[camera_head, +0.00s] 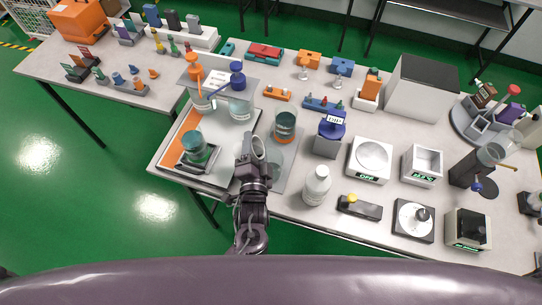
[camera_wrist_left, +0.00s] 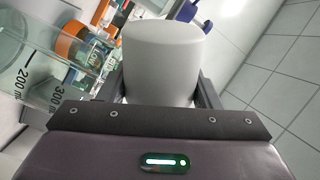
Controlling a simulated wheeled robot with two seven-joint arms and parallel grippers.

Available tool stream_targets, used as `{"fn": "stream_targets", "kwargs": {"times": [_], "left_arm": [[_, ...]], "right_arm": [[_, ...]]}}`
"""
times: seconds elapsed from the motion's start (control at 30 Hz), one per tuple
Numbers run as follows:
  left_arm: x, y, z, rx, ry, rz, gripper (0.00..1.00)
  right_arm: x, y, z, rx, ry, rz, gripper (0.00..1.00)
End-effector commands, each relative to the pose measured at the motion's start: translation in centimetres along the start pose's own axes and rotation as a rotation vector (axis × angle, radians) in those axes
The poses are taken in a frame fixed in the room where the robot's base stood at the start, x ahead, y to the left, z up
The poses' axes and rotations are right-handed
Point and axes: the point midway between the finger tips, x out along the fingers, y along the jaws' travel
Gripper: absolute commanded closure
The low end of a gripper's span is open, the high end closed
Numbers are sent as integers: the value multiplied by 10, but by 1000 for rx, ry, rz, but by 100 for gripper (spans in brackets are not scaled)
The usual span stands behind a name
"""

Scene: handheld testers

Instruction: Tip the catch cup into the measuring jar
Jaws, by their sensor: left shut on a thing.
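My left gripper (camera_head: 255,160) is shut on the grey catch cup (camera_head: 250,146), near the front left of the bench. In the left wrist view the catch cup (camera_wrist_left: 162,60) sits between the two fingers and is tilted well over relative to the jar beside it. The clear measuring jar (camera_wrist_left: 45,75) shows at the left there, with 200 and 300 ml marks. In the head view the measuring jar (camera_head: 274,172) seems to stand on a grey mat just right of the gripper; its outline is faint. The cup's contents cannot be seen. My right gripper is not in view.
A white bottle (camera_head: 316,186) stands to the right, with a scale (camera_head: 371,158) beyond.

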Motion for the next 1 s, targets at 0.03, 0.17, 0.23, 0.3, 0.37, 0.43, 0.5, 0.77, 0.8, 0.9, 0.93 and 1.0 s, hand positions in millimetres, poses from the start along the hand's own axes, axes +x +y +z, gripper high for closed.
{"fn": "stream_targets", "kwargs": {"times": [0.03,0.17,0.23,0.3,0.37,0.43,0.5,0.77,0.8,0.9,0.93,1.0], "left_arm": [[0,0,0,0,0,-1,67],[0,0,0,-1,0,0,67],[0,0,0,-1,0,0,67],[0,0,0,-1,0,0,67],[0,0,0,-1,0,0,67],[0,0,0,-1,0,0,67],[0,0,0,-1,0,0,67],[0,0,-1,30,0,0,67],[0,0,-1,40,0,1,67],[0,1,-1,61,0,0,67],[0,1,-1,65,-1,0,67],[0,2,-1,70,-1,0,67]], "right_arm": [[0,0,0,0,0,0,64],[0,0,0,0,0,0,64],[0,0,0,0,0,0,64],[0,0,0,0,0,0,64],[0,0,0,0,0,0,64],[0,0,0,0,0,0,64],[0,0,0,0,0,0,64],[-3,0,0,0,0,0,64],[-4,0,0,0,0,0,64],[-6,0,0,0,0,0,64],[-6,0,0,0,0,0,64],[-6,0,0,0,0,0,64]]}}
